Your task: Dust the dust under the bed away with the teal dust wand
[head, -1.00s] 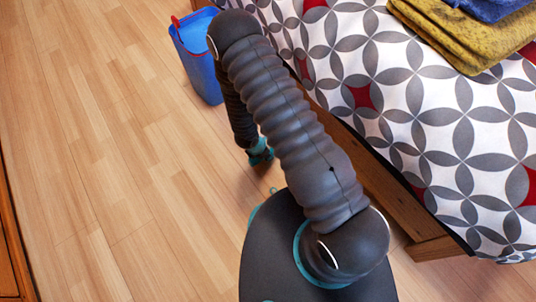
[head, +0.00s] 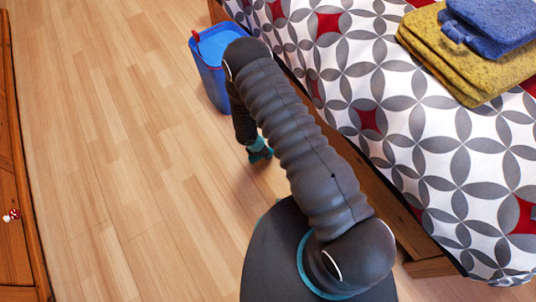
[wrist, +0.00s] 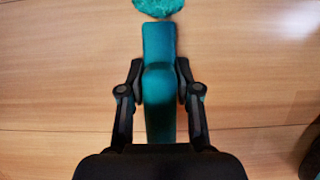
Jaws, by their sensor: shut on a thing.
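The teal dust wand (wrist: 158,60) shows in the wrist view, its handle between the two fingers of my gripper (wrist: 159,85). My gripper is shut on the handle. The wand's fluffy teal head (wrist: 158,7) is cut off by the top edge of that view, above the wooden floor. In the head view my arm hides most of the gripper and the wand. The bed (head: 440,150) stands at the right, with a patterned cover over a wooden frame. The space under it is mostly hidden, and I see no dust in either view.
A blue bin (head: 210,75) with a red part stands on the floor beside the bed, behind my arm. Folded yellow (head: 440,65) and blue (head: 490,28) cloths lie on the bed. A wooden cabinet (head: 15,240) lines the left edge. The floor (head: 110,150) between is clear.

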